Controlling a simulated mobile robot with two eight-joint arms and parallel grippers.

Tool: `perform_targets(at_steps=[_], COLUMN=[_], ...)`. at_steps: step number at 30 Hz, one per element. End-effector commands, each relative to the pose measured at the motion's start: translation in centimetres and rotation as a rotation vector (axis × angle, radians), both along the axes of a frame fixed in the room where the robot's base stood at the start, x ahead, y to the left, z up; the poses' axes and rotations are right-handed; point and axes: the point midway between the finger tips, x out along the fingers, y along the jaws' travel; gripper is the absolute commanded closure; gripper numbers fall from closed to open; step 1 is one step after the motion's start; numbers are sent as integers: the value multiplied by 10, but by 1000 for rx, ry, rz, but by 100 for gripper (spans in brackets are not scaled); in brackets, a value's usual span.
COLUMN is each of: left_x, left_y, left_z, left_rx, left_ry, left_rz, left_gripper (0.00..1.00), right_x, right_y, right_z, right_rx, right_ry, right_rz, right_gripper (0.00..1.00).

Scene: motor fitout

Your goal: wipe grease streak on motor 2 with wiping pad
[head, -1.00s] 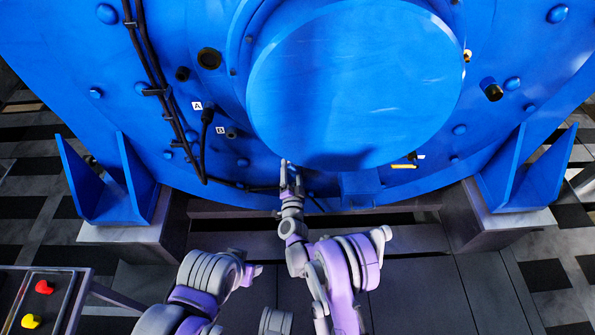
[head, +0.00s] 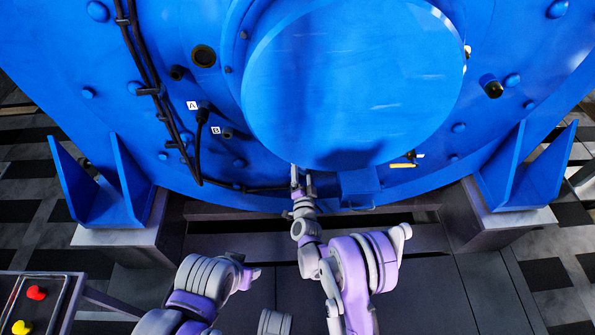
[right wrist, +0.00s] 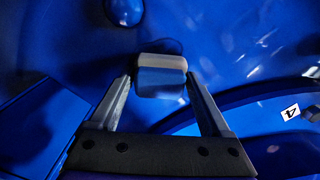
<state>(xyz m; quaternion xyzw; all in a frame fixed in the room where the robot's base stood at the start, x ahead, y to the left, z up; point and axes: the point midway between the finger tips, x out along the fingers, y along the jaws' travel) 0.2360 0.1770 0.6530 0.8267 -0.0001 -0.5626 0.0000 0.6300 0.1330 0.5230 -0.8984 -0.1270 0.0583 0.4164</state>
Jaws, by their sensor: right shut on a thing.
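The big blue motor (head: 350,80) fills the head view, with a round cover at its middle. My right gripper (head: 302,181) is at the lower edge of that cover in the head view. In the right wrist view my right gripper (right wrist: 160,80) is shut on a small grey and blue block, the wiping pad (right wrist: 160,82). The pad is close to the blue surface; I cannot tell whether it touches. A dark patch shows behind the pad; I cannot tell grease from shadow. My left gripper (head: 250,278) is low in the head view, away from the motor, its jaws unclear.
Black cables (head: 148,75) run down the motor's left side near labels A (head: 192,105) and B (head: 215,130). Blue brackets stand at the left (head: 130,185) and right (head: 515,175). A panel with red (head: 36,292) and yellow knobs is at lower left.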

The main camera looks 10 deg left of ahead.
Motion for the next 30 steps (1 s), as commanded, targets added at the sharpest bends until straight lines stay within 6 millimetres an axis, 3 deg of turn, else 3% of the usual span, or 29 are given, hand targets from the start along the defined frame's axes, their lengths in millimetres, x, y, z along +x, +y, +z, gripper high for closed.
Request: perform_targets(at_steps=[8,24,30], left_x=[3,3,3], left_y=[0,0,0], left_z=[-14,-17,-17], left_rx=[0,0,0], left_ry=[0,-1,-1], left_rz=[0,0,0], left_gripper=[50,50,50], right_x=[8,16,18], right_y=[-21,-55,-58], right_z=[-2,0,0], right_rx=[0,-1,0], right_ry=[0,0,1], right_rz=[-1,-1,-1], right_gripper=[63,63,63])
